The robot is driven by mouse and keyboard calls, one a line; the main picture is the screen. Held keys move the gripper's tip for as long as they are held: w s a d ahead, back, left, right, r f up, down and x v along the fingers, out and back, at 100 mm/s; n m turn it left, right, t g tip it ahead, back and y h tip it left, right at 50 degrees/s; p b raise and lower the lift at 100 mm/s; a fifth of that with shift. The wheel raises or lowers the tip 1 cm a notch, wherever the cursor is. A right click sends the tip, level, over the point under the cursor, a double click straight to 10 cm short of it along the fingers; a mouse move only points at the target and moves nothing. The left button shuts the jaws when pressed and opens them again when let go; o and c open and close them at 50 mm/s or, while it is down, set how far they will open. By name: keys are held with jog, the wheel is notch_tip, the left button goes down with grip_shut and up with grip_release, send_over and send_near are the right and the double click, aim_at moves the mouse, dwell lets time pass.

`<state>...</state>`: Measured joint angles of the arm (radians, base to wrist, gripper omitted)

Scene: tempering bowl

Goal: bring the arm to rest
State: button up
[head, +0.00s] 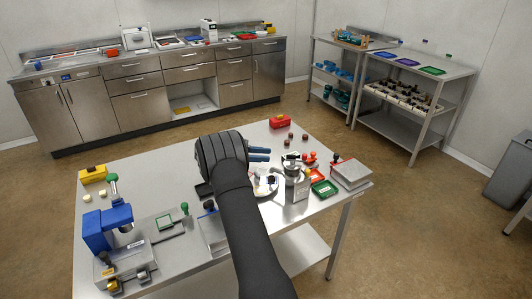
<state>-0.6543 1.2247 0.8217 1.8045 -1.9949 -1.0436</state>
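My dark grey arm reaches up from the bottom edge over the worktable. My gripper (269,154) is above the middle of the table, its blue fingers pointing right. The fingers lie close together in the picture, and I cannot tell whether they are open or shut. I see nothing clearly held between them. A pale round dish (264,190) with a dark item in it is just below the gripper, partly hidden by my arm. I cannot judge the gripper's exact height above the table.
A blue machine (107,229) stands at the left front of the worktable (145,187). A white-and-grey device (297,181), a green tray (324,188) and a grey box (350,173) are right of my arm. A red box (280,121) sits at the back. A yellow box (93,174) stands far left.

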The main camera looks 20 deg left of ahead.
aim_at(296, 159)
jog(key=d, duration=0.4)
jog(key=w+d, duration=0.1)
jog(key=d, duration=0.3)
jog(key=w+d, duration=0.1)
jog(key=d, duration=0.2)
jog(key=shift+d, duration=0.4)
jog(key=shift+d, duration=0.1)
jog(key=shift+n+t+y, duration=0.3)
jog(key=shift+n+t, duration=0.4)
jog(key=shift+t, duration=0.3)
jog(key=shift+w+n+t+y, duration=0.15)
jog(key=shift+n+t+y, duration=0.15)
jog(key=shift+n+t, duration=0.45)
jog(key=shift+t, duration=0.35)
jog(key=shift+m+g, duration=0.35)
jog(key=shift+g, duration=0.15)
